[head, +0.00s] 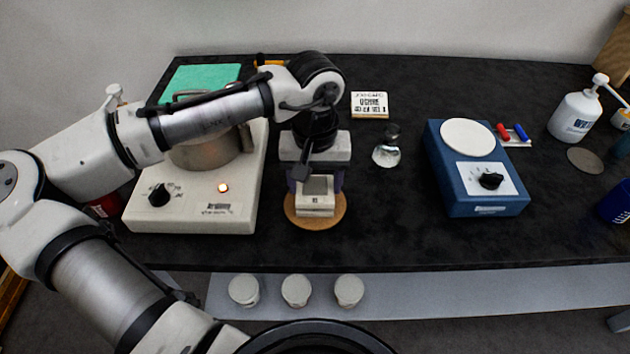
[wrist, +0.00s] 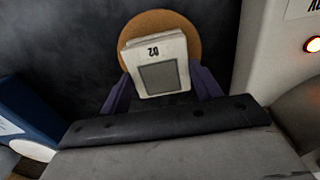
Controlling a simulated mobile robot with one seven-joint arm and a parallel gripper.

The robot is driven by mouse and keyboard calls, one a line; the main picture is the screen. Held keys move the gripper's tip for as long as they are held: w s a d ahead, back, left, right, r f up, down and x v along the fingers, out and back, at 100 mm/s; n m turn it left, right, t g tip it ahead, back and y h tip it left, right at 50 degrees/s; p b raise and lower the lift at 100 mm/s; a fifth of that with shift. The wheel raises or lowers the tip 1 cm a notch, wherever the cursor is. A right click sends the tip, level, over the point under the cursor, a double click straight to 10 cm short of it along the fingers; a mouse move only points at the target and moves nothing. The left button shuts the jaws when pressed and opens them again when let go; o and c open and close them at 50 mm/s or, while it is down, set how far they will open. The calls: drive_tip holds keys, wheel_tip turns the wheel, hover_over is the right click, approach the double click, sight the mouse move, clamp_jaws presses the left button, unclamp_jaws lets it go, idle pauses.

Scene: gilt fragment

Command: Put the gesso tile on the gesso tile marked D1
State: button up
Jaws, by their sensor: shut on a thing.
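My gripper (head: 316,186) is shut on a cream gesso tile (head: 316,184) with a grey square on its top. In the wrist view, its purple fingers (wrist: 161,88) are on both sides of this tile (wrist: 157,76), which bears a small dark mark that looks like D2. A second pale layer (head: 316,211) shows below the held tile, and its edge (wrist: 124,58) peeks out slightly skewed in the wrist view. It seems to be another tile on the round cork mat (head: 291,212). Its mark is not readable, and I cannot tell whether the two touch.
A hot plate (head: 190,212) with a metal pot (head: 205,150) and a lit orange lamp stands close on the left. A labelled white box (head: 370,104) lies behind. Bare black bench lies between mat and balance.

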sight(315, 188)
drive_tip(key=shift+f, duration=0.35)
drive_tip(key=shift+f, duration=0.15)
drive_tip(key=o, duration=1.1)
drive_tip(key=shift+c, duration=0.2)
drive_tip(key=shift+r, duration=0.2)
wheel_tip(315, 188, up, 12)
